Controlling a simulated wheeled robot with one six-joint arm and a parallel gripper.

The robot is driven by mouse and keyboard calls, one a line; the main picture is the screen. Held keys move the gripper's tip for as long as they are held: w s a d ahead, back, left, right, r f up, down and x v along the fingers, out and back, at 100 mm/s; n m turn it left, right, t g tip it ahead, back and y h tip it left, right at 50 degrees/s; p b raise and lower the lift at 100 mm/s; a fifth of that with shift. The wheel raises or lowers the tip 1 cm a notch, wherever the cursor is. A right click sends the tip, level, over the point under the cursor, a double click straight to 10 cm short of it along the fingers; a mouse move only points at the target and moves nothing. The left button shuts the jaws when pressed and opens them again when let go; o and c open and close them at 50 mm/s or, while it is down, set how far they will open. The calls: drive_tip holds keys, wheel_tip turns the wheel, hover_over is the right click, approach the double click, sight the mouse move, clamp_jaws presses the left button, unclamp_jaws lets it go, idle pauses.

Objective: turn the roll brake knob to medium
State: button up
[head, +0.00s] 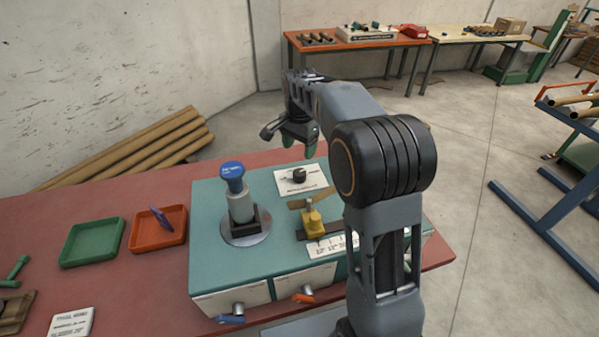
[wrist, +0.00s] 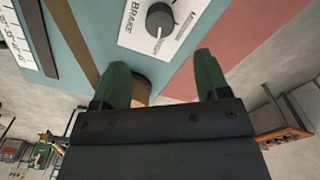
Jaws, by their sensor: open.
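The roll brake knob (head: 298,175) is a small black round knob on a white label plate at the back right of the teal machine top (head: 210,265). In the wrist view the knob (wrist: 160,20) shows near the top, on its plate marked "BRAKE" (wrist: 130,25). A pale pointer mark shows on its lower edge; which setting it points to is too small to read. My gripper (head: 299,148) hangs behind and above the knob in the head view. Its green fingers (wrist: 163,80) are apart with nothing between them, and the knob lies beyond their tips, not touched.
A blue-capped post (head: 233,178) and a yellow slider (head: 312,222) stand on the machine top. A green tray (head: 92,242) and an orange tray (head: 158,243) lie left on the red bench (head: 130,290). Cardboard tubes (head: 140,150) lie behind the bench.

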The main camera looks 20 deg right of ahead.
sight(299, 172)
wheel_tip(299, 172, down, 10)
drive_tip(key=shift+f+p, duration=0.2)
drive_tip(key=shift+p, duration=0.2)
drive_tip(key=shift+c, duration=0.2)
drive_tip(key=c, duration=0.9)
